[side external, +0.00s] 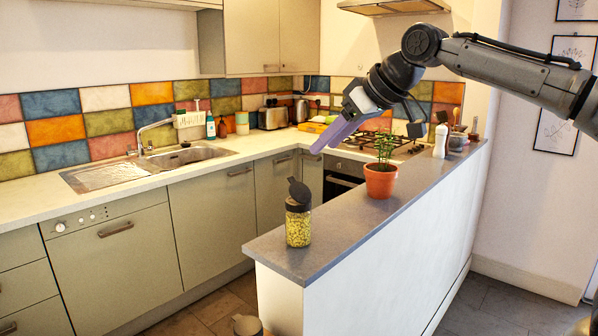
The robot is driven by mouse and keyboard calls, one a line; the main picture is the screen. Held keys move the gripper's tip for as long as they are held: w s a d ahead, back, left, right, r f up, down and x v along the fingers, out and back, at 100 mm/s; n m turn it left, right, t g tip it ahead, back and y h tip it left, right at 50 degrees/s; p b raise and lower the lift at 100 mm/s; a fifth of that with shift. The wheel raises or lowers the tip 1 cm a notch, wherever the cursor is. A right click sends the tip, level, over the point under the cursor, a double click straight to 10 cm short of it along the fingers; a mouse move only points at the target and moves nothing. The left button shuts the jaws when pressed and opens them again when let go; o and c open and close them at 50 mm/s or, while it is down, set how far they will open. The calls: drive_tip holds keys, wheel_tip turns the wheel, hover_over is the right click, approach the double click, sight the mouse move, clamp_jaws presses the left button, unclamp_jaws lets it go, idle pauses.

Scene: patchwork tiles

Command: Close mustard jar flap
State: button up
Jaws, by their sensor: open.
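The mustard jar (298,226) stands upright near the front end of the grey counter top. It is clear, with yellow-green contents and a dark lid. Its dark flap (299,190) is raised and tilts up to the left above the lid. My gripper (323,146) is in the air above and to the right of the jar, pointing down-left, well apart from the flap. Its purple fingers overlap in this view, and nothing shows between them.
A potted plant (381,180) stands on the grey counter top (340,222), right of the jar and below my gripper. A white bottle (440,140) is farther back. The counter's front corner near the jar is clear. A sink (150,168) lies across the kitchen.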

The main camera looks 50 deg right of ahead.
sight(291, 179)
drive_tip(key=x, duration=1.1)
drive_tip(key=shift+s, duration=0.1)
clamp_jaws()
